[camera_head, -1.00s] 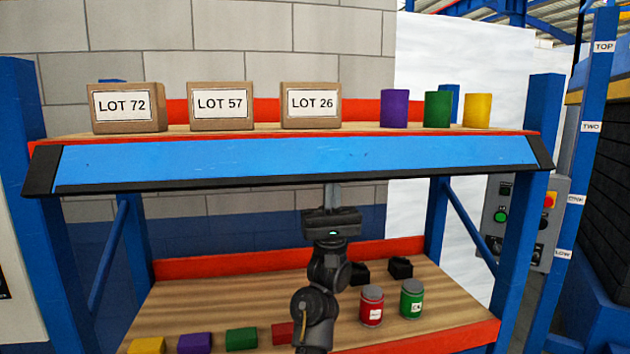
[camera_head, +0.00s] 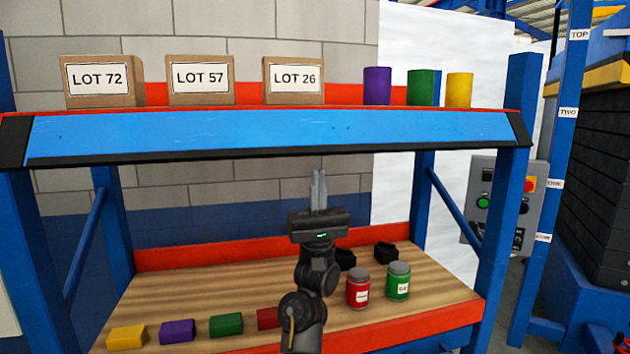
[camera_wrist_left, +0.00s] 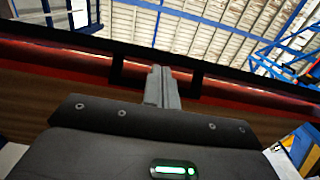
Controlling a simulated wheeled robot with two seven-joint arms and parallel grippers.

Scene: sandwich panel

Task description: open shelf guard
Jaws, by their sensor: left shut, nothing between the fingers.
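The shelf guard (camera_head: 270,135) is a long blue panel with black ends and a black lower edge. It runs along the front of the upper shelf, above the lower shelf's open space. My left gripper (camera_head: 319,190) is below the guard's lower edge, pointing up. Its two fingers are together and empty, with a small gap in the head view between the tips and the edge. In the left wrist view the shut fingers (camera_wrist_left: 161,87) stand before a dark bar with two short black uprights; I cannot tell whether they touch it. My right gripper is not in view.
Boxes marked LOT 72 (camera_head: 103,80), LOT 57 (camera_head: 200,80) and LOT 26 (camera_head: 293,80) and coloured cylinders stand on the upper shelf. Coloured blocks, a red jar (camera_head: 358,288) and a green jar (camera_head: 398,282) are on the lower shelf. Blue posts flank the rack.

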